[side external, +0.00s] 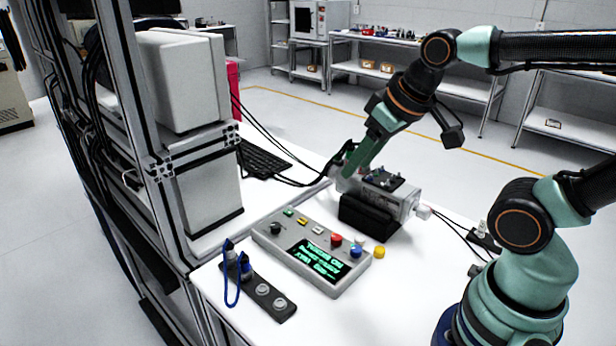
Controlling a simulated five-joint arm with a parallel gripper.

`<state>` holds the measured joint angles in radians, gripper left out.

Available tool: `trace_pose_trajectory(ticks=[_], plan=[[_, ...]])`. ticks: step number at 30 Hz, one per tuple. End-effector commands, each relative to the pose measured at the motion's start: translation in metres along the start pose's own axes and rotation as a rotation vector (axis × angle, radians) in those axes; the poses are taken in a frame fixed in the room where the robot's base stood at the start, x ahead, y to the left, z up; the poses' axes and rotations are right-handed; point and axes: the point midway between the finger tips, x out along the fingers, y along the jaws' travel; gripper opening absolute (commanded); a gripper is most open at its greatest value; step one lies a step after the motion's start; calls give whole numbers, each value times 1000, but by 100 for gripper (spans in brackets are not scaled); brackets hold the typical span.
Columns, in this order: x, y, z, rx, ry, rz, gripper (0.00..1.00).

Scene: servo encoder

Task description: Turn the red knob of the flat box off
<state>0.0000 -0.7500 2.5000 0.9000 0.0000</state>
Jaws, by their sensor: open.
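The flat box (279,244) lies on the white table in the side external view, a light grey panel with a lit green-text screen (320,261). Its red knob (336,240) sits near the back right, beside blue and yellow round controls. Which way the red knob is turned is too small to tell. My gripper (345,168) is open, behind the flat box and apart from the red knob. It is close to the left end of a grey servo unit (408,204); its fingertips are hard to make out, and I cannot tell whether they touch the unit.
The servo unit rests on a black stand (368,218) behind the flat box. A black connector strip (262,294) with blue-capped plugs lies at the front left. A keyboard (262,160) and metal frame stand left. Cables run across the table.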

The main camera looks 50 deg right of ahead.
Motion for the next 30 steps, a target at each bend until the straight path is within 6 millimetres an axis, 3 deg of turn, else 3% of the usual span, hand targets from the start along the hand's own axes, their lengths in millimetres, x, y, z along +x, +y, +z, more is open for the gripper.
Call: trace_pose_trajectory(ticks=[2,3,8,14,24,30], plan=[[0,0,0,0,0,0,50],[0,0,0,0,0,0,61],[4,1,-2,68,-30,3,61],[27,7,-9,395,-165,41,61],[84,19,-13,1023,-380,222,61],[101,23,-11,1195,-423,297,61]])
